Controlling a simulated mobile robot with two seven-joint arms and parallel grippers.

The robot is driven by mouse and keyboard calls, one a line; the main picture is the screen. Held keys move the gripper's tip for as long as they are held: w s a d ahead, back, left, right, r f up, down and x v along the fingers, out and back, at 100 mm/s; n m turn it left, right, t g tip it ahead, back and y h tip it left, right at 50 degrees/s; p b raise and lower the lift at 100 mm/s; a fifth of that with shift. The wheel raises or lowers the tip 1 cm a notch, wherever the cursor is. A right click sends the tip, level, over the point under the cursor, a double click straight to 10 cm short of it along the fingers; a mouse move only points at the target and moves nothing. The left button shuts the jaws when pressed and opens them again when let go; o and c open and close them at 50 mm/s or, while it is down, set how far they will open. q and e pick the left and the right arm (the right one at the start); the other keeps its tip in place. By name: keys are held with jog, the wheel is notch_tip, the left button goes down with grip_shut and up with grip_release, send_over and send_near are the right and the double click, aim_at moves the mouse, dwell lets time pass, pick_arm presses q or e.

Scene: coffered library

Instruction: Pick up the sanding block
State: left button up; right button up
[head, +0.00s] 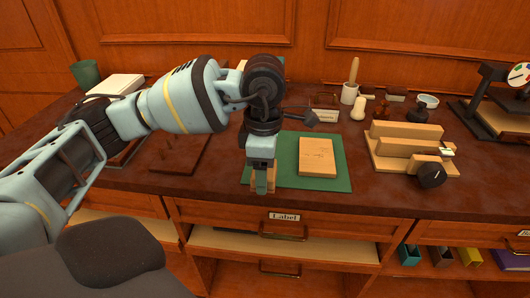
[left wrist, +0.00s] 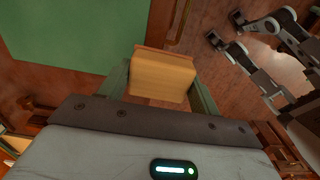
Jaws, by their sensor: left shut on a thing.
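The sanding block (left wrist: 162,76) is a tan wooden block with a reddish strip along its far edge. In the left wrist view it sits between the two green fingers of my left gripper (left wrist: 165,88), which is shut on it. In the head view my left gripper (head: 263,182) points down at the left front part of the green mat (head: 334,181), near the counter's front edge. There the block is mostly hidden by the fingers.
A flat wooden piece (head: 317,157) lies on the mat, right of my left gripper. A stepped wooden stand (head: 400,160) with a dark round knob (head: 432,175) is further right. A dark press (head: 490,100) is at far right.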

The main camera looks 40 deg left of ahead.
pick_arm(q)
jog(key=shift+s+d+r, duration=0.15)
jog(key=shift+s+d, duration=0.65)
jog(key=shift+s, duration=0.25)
jog(key=shift+s+d+r, duration=0.1)
jog(key=shift+s+d, duration=0.7)
jog(key=shift+s, duration=0.25)
jog(key=o, duration=0.4)
jog(key=shift+c, duration=1.4)
